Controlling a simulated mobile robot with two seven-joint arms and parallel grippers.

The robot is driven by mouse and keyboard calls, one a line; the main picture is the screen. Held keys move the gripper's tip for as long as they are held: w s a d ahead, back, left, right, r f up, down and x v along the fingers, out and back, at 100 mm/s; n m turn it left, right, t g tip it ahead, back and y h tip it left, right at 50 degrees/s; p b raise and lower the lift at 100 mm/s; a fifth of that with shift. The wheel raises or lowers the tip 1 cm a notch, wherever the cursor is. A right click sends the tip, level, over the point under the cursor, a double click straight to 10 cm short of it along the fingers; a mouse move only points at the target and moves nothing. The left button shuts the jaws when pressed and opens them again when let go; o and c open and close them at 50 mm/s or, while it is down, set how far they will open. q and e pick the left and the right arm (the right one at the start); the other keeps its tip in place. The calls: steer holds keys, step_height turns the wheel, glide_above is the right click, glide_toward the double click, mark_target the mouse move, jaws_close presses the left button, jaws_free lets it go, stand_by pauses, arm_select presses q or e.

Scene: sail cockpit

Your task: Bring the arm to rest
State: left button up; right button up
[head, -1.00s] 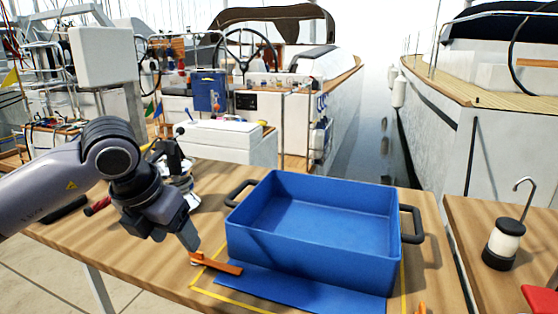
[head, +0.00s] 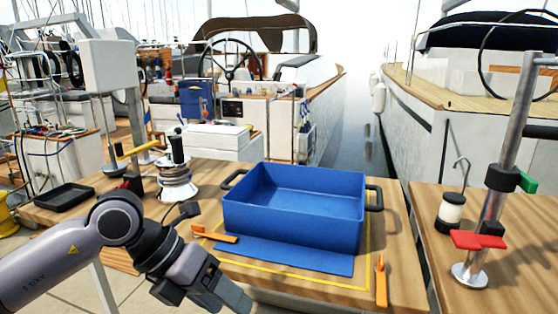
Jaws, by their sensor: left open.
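My left arm comes in from the lower left, and my left gripper (head: 228,292) hangs low at the front edge of the wooden table (head: 400,240). Its jaws are open and nothing shows between them. It is apart from the blue bin (head: 290,220) and in front of it, to the left. The empty bin stands on the table inside a yellow outline, with a blue flap (head: 290,257) lying flat before it. An orange clip (head: 215,234) lies by the flap's left end and another orange clip (head: 381,280) by its right. My right gripper is not in view.
A winch (head: 176,180) and a black tray (head: 64,196) stand on the table's left part. On the right table are a lantern (head: 450,214) and a metal post (head: 487,220) with red and green parts. Boats lie behind.

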arm_select(q)
steer(key=s+d+r+n+g+h, duration=0.2)
steer(key=s+d+r+n+h, duration=0.15)
steer(key=s+d+h, duration=0.45)
steer(key=w+a+f+n+t+y, duration=0.35)
steer(key=a+f+n+t, duration=0.2)
steer(key=n+t, duration=0.6)
steer(key=w+a+f+n+t+y, duration=0.4)
steer(key=f+n+t, duration=0.3)
steer(key=n, duration=0.9)
steer(key=s+a+f+n+g+y, duration=0.35)
steer(key=s+f, duration=0.25)
steer(key=f, duration=0.3)
steer(key=s+a+f+n+g+y, duration=0.2)
steer(key=s+a+f+n+g, duration=0.25)
steer(key=f, duration=0.45)
steer(key=s+a+r+p, duration=0.2)
steer(key=s+r+p, duration=0.1)
steer(key=r+p, duration=0.9)
steer(key=t+p, duration=0.1)
steer(key=p, duration=0.3)
steer(key=shift+s, duration=0.4)
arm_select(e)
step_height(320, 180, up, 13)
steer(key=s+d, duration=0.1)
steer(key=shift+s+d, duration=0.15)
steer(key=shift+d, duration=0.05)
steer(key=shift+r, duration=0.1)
